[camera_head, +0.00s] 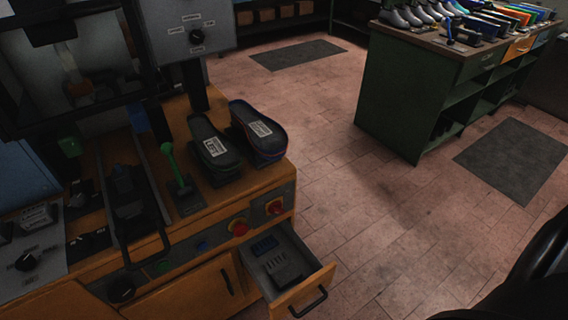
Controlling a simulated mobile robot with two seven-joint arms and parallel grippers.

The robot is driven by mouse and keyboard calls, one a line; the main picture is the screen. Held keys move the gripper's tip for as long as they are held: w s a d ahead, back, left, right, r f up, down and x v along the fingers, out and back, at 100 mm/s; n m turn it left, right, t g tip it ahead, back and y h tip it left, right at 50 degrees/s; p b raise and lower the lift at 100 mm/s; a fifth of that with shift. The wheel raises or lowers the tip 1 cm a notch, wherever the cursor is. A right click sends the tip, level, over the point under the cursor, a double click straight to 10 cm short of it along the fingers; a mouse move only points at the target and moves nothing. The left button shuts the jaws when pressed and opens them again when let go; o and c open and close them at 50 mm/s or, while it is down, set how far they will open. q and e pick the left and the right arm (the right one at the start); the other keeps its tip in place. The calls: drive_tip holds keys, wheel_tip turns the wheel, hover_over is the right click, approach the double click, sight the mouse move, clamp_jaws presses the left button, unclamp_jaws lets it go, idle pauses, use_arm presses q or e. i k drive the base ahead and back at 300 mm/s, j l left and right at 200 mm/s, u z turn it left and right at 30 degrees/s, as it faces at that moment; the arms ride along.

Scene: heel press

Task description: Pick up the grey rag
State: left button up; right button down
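I cannot make out a grey rag in this view. Neither of my grippers shows. A black, curved shape at the lower right edge looks like part of my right arm, with no fingers visible.
The orange machine bench (205,284) fills the left, with two dark soles (224,171) (268,150), a green-knobbed lever (172,165) and red buttons. A green counter (406,98) bearing shoes stands upper right. Grey mats (298,54) (515,160) lie on open tiled floor.

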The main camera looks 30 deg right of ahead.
sight(283, 278)
drive_tip(key=l+z, duration=0.15)
drive_tip(key=z, duration=0.7)
drive_tip(key=k+l, duration=0.05)
